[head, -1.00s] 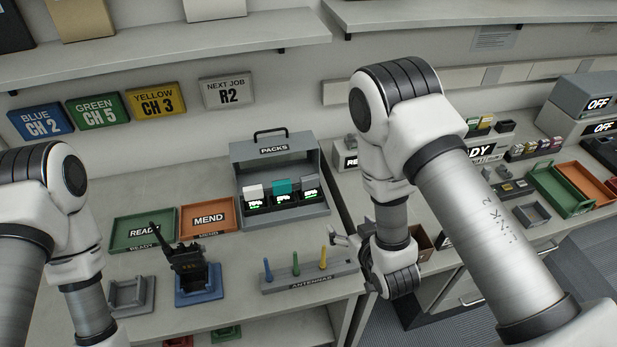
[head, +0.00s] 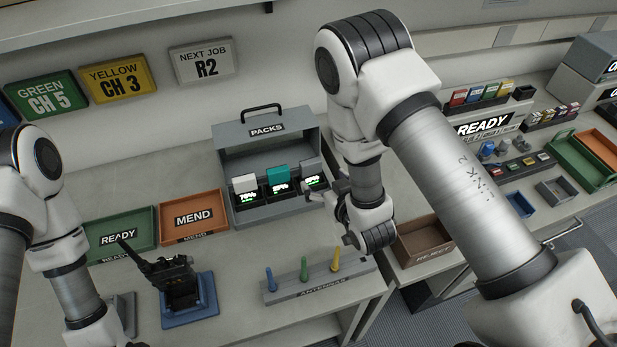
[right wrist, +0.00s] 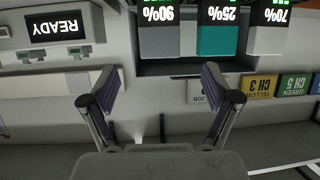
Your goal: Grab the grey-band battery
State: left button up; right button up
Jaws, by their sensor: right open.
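The grey-band battery (head: 310,171) stands in the right slot of the grey PACKS case (head: 228,135), beside a teal-band battery (head: 278,174) and a white-band battery (head: 244,183). Its display reads 90%. My right gripper (head: 326,191) is at the case's right front corner, close to the grey-band battery and partly covering that corner. In the right wrist view, which is upside down, the open, empty jaws (right wrist: 159,82) are apart from the grey-band battery (right wrist: 160,40), which lies beyond the fingertips. My left arm is at the left edge; its gripper is out of frame.
An antenna rack (head: 318,286) with upright antennas stands in front of the case. A radio (head: 178,280) sits in a blue cradle. Green READY (head: 118,255) and orange MEND (head: 193,236) trays lie left of the case. A brown bin (head: 425,242) is at the right.

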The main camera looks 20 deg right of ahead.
aim_at(312, 168)
jog(key=shift+p+x, duration=0.4)
jog(key=shift+x, duration=0.85)
jog(key=shift+w+a+p, duration=0.1)
jog(key=shift+w+p, duration=0.75)
jog(key=shift+w, duration=0.2)
jog(key=x, duration=0.2)
jog(key=shift+w+f, duration=0.15)
jog(key=shift+f, duration=0.2)
jog(key=shift+w+f, duration=0.15)
jog(key=c, duration=1.3)
